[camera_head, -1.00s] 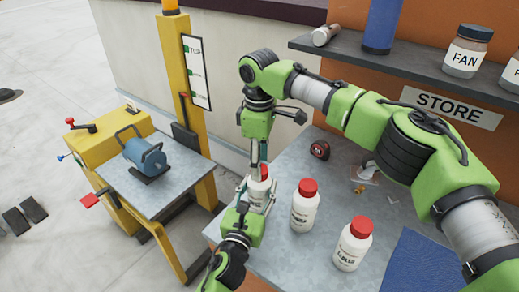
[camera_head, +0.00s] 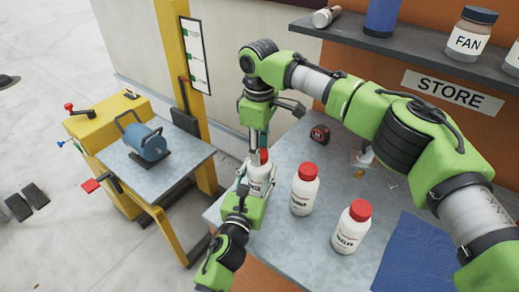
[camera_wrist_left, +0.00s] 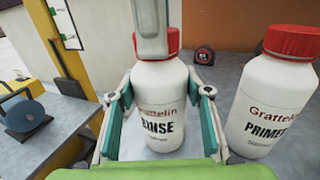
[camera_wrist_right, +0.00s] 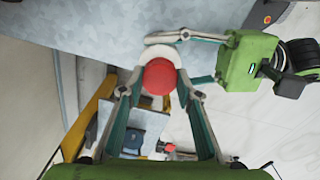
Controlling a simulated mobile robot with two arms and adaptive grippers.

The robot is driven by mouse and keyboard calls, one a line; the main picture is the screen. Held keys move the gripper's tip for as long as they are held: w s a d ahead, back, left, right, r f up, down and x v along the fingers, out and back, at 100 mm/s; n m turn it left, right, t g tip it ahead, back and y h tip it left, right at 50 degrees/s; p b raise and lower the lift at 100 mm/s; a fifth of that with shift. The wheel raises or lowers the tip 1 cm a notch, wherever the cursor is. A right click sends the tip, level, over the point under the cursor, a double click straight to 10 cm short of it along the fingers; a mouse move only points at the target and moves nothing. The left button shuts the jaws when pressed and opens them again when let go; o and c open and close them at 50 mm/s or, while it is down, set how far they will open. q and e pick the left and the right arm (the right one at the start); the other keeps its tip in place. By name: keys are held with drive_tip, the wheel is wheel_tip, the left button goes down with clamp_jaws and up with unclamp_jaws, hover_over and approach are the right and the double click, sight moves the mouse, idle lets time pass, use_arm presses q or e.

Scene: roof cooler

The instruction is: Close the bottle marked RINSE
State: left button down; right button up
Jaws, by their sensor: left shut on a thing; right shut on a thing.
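The white RINSE bottle (camera_wrist_left: 160,115) stands upright on the grey table in the left wrist view, and also shows in the head view (camera_head: 259,181). My left gripper (camera_head: 256,190) is shut around its body from the front. The bottle's red cap (camera_wrist_right: 159,77) sits at its top, between the fingertips of my right gripper (camera_wrist_right: 158,82), which comes down from above and is shut on it. In the left wrist view, a right finger hides the middle of the cap (camera_wrist_left: 172,42). I cannot tell how tightly the cap is seated.
The PRIMER bottle (camera_head: 304,190) and another red-capped white bottle (camera_head: 352,228) stand to the right on the table. A tape measure (camera_head: 320,134) lies behind. A blue mat (camera_head: 412,258) lies at the right. A shelf (camera_head: 395,48) with jars is above.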

drive_tip(key=o, duration=1.3)
wheel_tip(320, 180, up, 12)
use_arm(q)
drive_tip(key=c, duration=1)
unclamp_jaws()
